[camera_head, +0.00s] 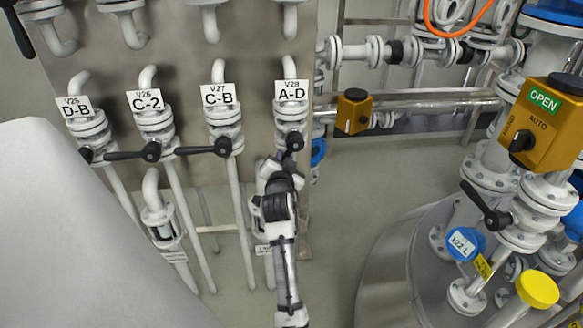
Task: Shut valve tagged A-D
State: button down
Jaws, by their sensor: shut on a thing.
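The valve tagged A-D (290,114) is a white flanged valve on a vertical pipe, at the right end of a row on a metal panel. Its tag (291,91) also reads V28. The black pivot knob of its handle (294,141) shows at the front of the valve. My gripper (285,163) is just below that knob, shut on the handle. The gripper and wrist hide most of the handle, so its exact angle is hard to tell.
Valves D-B (90,128), C-2 (155,121) and C-B (223,114) stand to the left; the handles of C-2 and C-B point left. A yellow actuator box (353,111) is close on the right. A vessel with pipework (400,285) fills the lower right. Bare floor (365,185) lies between.

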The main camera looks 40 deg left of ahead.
jog(key=shift+s+a+r+m+g, duration=0.4)
jog(key=shift+s+a+r+m, duration=0.35)
jog(key=shift+m, duration=0.45)
jog(key=shift+s+a+r+m+g+y, duration=0.2)
jog(key=shift+r+m, duration=0.15)
jog(key=shift+m, duration=0.2)
jog(key=shift+s+a+r+m+g+y, duration=0.1)
jog(key=shift+s+r+m, duration=0.1)
jog(key=shift+r+m, duration=0.25)
jog(key=r+m, duration=0.1)
jog(key=m+p, duration=0.1)
jog(key=m, duration=0.1)
jog(key=shift+s+a+r+g, duration=0.15)
jog(key=shift+s+r+g, duration=0.1)
jog(key=shift+r+g, duration=0.1)
jog(key=shift+r+m+g+y+p, duration=0.25)
jog(key=shift+r+m+y+p, duration=0.15)
jog(key=shift+r+m, duration=0.45)
jog(key=shift+f+m, duration=0.15)
jog(key=shift+m, duration=0.1)
jog(key=shift+w, duration=0.1)
jog(key=c, duration=1.3)
grip_release()
jog(key=shift+f, duration=0.2)
